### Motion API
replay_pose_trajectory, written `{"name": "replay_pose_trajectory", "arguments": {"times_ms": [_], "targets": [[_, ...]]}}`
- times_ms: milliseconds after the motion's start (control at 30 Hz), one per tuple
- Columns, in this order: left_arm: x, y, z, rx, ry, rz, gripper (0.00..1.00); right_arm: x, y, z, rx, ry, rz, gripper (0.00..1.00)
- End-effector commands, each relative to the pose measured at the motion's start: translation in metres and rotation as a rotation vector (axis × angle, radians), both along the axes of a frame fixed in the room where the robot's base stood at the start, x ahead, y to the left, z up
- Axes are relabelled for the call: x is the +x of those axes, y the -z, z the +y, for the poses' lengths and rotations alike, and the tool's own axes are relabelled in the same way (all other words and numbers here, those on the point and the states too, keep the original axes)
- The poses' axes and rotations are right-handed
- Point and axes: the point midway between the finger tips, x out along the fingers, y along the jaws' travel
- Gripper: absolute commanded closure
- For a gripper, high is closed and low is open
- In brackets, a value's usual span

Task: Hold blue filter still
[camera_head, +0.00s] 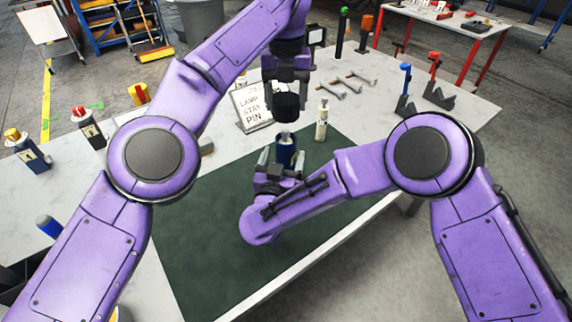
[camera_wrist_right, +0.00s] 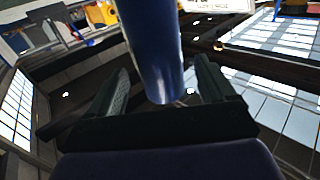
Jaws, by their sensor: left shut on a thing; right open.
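The blue filter (camera_head: 286,149) stands upright in the head view, near the far edge of the dark green mat. My left gripper (camera_head: 287,88) points down from above and is shut on the black piece. My right gripper (camera_head: 279,162) is low, at the near side of the filter, with its fingers apart. In the right wrist view the blue filter (camera_wrist_right: 152,50) reaches down between the open fingers, with a gap showing on each side. The filter's lower part is partly hidden in the head view.
A cream bottle (camera_head: 322,121) stands just right of the filter. A lettered sign (camera_head: 254,108) stands behind to the left. Wrenches (camera_head: 345,86) lie on the far side of the white table. The green mat (camera_head: 215,250) is bare at the near left.

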Motion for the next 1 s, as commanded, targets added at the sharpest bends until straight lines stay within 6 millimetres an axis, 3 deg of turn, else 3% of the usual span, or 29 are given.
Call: {"name": "replay_pose_trajectory", "arguments": {"times_ms": [200,567,667,833,1000], "targets": [[0.0,0.0,0.0,0.0,0.0,0.0,0.63,0.028,0.0,-0.006,0.001,0.002,0.001,0.17],[0.0,0.0,0.0,0.0,0.0,0.0,0.63,0.035,0.0,-0.008,-0.001,0.001,0.0,0.17],[0.0,0.0,0.0,0.0,0.0,0.0,0.63,0.034,0.0,-0.008,-0.001,0.001,0.0,0.43],[0.0,0.0,0.0,0.0,0.0,0.0,0.63,0.034,0.0,-0.008,-0.001,0.001,0.0,0.97],[0.001,0.014,0.002,0.004,0.002,0.004,0.63,0.034,0.0,-0.008,-0.001,0.001,0.0,0.97]]}}
